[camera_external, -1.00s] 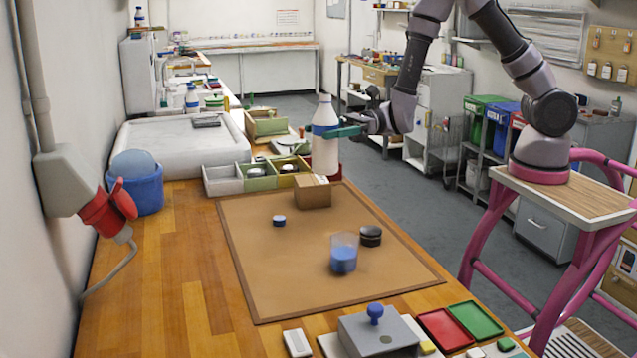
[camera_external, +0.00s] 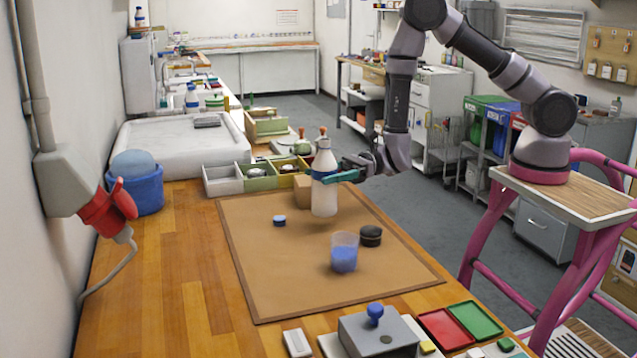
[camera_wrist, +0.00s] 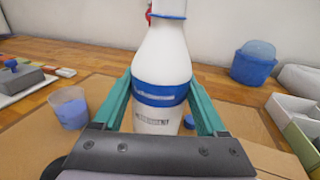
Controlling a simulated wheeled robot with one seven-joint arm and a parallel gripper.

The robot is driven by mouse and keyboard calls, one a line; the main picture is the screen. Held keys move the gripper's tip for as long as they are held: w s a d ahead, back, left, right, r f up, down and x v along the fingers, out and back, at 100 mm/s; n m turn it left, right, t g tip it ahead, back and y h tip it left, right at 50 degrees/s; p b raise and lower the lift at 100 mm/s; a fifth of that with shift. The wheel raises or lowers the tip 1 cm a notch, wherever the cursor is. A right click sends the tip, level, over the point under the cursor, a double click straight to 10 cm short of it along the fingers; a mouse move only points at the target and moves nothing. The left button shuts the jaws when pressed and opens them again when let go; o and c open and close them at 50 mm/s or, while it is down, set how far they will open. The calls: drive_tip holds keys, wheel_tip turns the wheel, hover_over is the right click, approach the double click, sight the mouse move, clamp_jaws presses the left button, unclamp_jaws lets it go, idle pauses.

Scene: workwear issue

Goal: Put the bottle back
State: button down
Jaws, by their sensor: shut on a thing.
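A white bottle (camera_external: 323,190) with a blue band is upright in my gripper (camera_external: 338,176). The teal fingers close around the bottle at its band. In the wrist view the bottle (camera_wrist: 161,65) fills the middle, between both fingers of my gripper (camera_wrist: 162,98). In the external view it appears over the brown mat (camera_external: 270,285), in front of a cardboard box (camera_external: 303,198) that it partly hides. I cannot tell whether its base touches the mat.
On the mat are a cup of blue contents (camera_external: 344,256), a dark round tin (camera_external: 371,236) and a small blue cap (camera_external: 279,221). Divided bins (camera_external: 222,182) line the mat's back edge. A grey stamp block (camera_external: 378,335) and colored trays (camera_external: 447,328) are in front. The mat's left half is mostly clear.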

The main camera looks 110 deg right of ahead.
sight(324, 192)
drive_tip(key=shift+f, duration=2.1)
unclamp_jaws()
drive_tip(key=shift+f, duration=0.15)
